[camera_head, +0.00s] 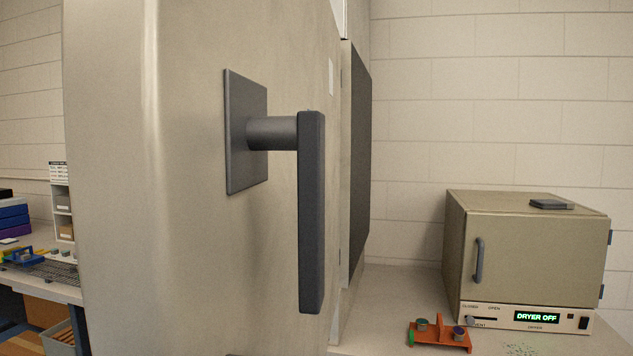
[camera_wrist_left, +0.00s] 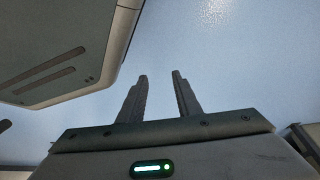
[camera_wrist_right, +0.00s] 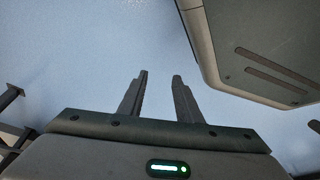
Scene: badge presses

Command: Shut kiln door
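A large beige door (camera_head: 180,250), which I take to be the kiln door, fills the left and middle of the head view, very close to the camera. It carries a dark grey lever handle (camera_head: 312,210) on a square plate. Behind its right edge a pale body with a dark panel (camera_head: 360,150) shows; the door hides most of it, so I cannot tell how wide the door stands open. My left gripper (camera_wrist_left: 160,78) and right gripper (camera_wrist_right: 159,77) each show in their own wrist view, empty, fingers apart, over pale blue floor. Neither is in the head view.
A small beige dryer (camera_head: 535,255) with a shut door and a "DRYER OFF" display stands on the counter (camera_head: 395,285) at right. An orange fixture (camera_head: 440,335) lies before it. A workbench (camera_head: 55,290) with blue and purple boxes stands at far left.

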